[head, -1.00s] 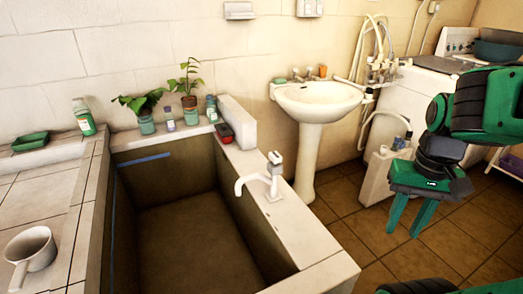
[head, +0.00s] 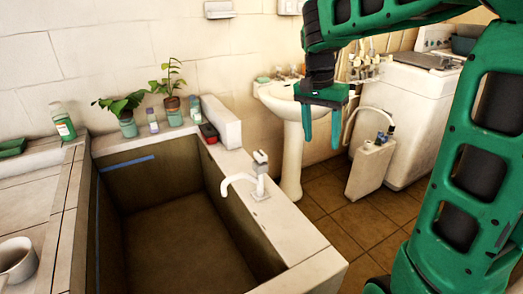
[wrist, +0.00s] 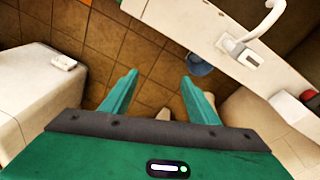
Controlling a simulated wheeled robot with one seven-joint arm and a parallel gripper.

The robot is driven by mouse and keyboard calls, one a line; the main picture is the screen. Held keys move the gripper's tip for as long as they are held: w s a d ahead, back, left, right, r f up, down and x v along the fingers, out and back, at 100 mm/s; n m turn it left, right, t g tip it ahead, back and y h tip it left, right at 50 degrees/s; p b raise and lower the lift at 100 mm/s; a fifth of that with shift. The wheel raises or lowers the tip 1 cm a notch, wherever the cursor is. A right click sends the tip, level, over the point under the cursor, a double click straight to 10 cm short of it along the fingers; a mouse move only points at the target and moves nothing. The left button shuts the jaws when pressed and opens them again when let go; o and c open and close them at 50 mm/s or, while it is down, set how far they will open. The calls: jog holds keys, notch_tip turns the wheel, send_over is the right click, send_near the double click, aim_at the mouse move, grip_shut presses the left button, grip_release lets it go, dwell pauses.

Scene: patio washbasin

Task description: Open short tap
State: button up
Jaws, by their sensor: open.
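A short white tap (head: 260,186) with a curved spout stands upright on the near ledge of the deep basin. Its spout points left over the basin, and a small block-like handle tops it. It also shows at the upper right of the wrist view (wrist: 240,50). My gripper (head: 321,125) is open and empty, fingers pointing down, to the right of the tap and higher in the head view. In the wrist view my gripper (wrist: 160,76) has floor between its fingers, apart from the tap. The tap's handle setting is hard to tell.
The deep basin (head: 165,215) has a pale ledge with a raised white block (head: 221,120), a red-black item (head: 209,133), and potted plants (head: 124,108). A pedestal sink (head: 291,160) stands behind my gripper. A white container (head: 370,170) stands on the floor at right.

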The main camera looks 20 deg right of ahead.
aim_at(260, 153)
jog(key=w+a+f+m+y, duration=0.15)
jog(key=w+a+m, duration=0.25)
jog(key=w+a, duration=0.95)
jog(key=f, duration=0.3)
jog(key=w+f, duration=0.1)
jog(key=f, duration=0.3)
jog(key=d+f, duration=0.1)
jog(key=f, duration=0.2)
jog(key=shift+w+f, duration=0.15)
jog(key=shift+w, duration=0.25)
jog(key=c, duration=1.1)
jog(key=shift+o, duration=0.3)
